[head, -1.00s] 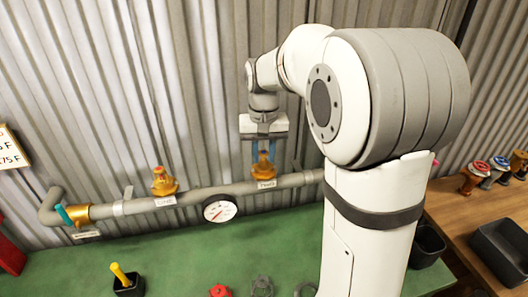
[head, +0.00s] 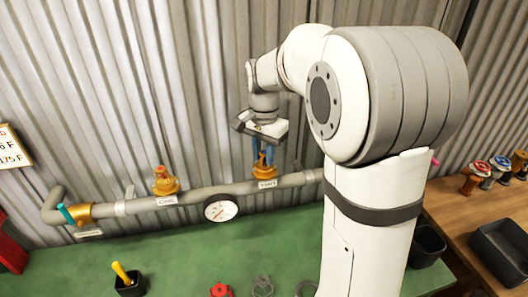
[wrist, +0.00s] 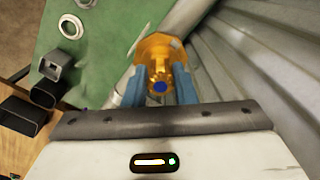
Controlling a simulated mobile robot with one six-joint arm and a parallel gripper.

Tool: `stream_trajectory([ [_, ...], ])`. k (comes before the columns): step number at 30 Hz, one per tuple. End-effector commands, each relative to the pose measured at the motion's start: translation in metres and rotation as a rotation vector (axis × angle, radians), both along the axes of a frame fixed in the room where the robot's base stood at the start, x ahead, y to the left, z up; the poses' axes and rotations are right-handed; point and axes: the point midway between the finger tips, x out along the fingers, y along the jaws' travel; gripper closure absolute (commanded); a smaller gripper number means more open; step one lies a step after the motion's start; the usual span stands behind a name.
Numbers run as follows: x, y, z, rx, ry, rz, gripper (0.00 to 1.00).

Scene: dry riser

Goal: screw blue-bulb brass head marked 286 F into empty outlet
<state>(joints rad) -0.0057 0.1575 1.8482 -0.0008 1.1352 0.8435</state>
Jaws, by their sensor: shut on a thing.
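My gripper (head: 262,158) is shut on a brass sprinkler head (wrist: 158,72) with a blue bulb. The head sits at the right-hand outlet (head: 264,171) of the grey pipe, between my blue fingers, and its lower end meets the brass outlet. In the wrist view the blue tip faces the camera, in front of the outlet's wide brass collar (wrist: 151,46). How deep the thread sits is hidden, and no marking on the head is readable.
Another brass head (head: 163,181) with an orange bulb stands on the pipe (head: 205,195) to the left. A pressure gauge (head: 221,208) hangs between them.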

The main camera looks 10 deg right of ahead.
Motion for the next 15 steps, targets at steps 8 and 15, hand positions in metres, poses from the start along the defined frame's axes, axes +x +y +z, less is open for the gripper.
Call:
stream_trajectory([
  [8, -0.0001, 0.0002, 0.0000, 0.000, 0.000, -0.018, 1.00],
  [15, 0.0005, 0.0007, 0.0002, 0.001, 0.001, -0.192, 1.00],
])
